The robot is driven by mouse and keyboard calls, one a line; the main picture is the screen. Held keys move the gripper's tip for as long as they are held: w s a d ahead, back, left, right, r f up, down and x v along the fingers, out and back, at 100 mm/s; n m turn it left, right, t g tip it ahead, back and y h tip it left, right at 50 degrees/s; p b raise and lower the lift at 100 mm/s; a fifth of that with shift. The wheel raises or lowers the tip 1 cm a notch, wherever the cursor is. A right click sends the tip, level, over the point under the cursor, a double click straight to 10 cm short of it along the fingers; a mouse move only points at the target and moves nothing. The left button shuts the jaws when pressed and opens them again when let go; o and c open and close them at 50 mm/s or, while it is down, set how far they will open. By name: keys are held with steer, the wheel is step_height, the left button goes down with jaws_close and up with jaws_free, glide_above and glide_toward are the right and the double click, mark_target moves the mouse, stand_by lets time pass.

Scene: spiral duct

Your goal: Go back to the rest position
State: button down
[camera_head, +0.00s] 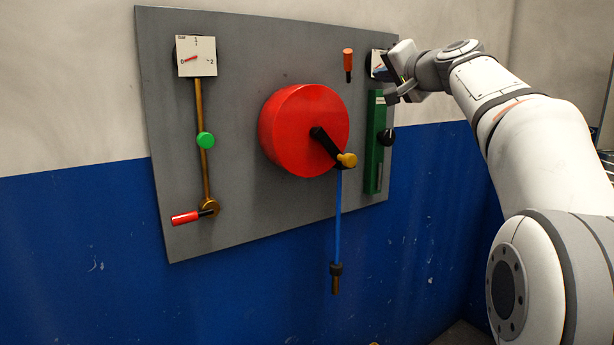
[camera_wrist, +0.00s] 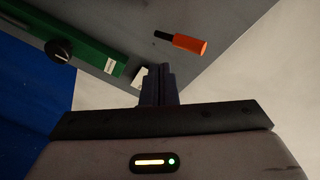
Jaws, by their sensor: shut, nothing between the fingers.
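My gripper (camera_head: 391,88) is at the upper right of the grey panel (camera_head: 235,110) in the head view, in front of a small white gauge that it partly covers. In the wrist view my gripper's fingers (camera_wrist: 160,84) are together with nothing between them. An orange handle (camera_wrist: 188,43) lies beyond the fingertips and to the right, apart from them. It also shows on the panel in the head view (camera_head: 348,60).
A green box (camera_head: 374,150) with a black knob (camera_head: 387,136) is below my gripper. A red drum (camera_head: 290,130) with a crank is mid-panel, a blue strap (camera_head: 338,215) hanging below. A gauge (camera_head: 196,56), brass rod and red-handled lever (camera_head: 187,217) are at left.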

steer(key=s+a+f+n+g+h+p, duration=0.15)
steer(key=s+a+f+g+p, duration=0.3)
steer(key=s+f, duration=0.55)
steer(key=s+d+f+n+g+h+p, duration=0.1)
steer(key=s+f+n+g+h+p, duration=0.3)
steer(key=s+f, duration=2.1)
steer(key=s+n+g+p, duration=0.1)
steer(key=g+p, duration=0.2)
steer(key=g, duration=0.2)
steer(key=shift+s, duration=0.3)
steer(key=c, duration=2.2)
jaws_free()
steer(key=shift+g+h, duration=0.25)
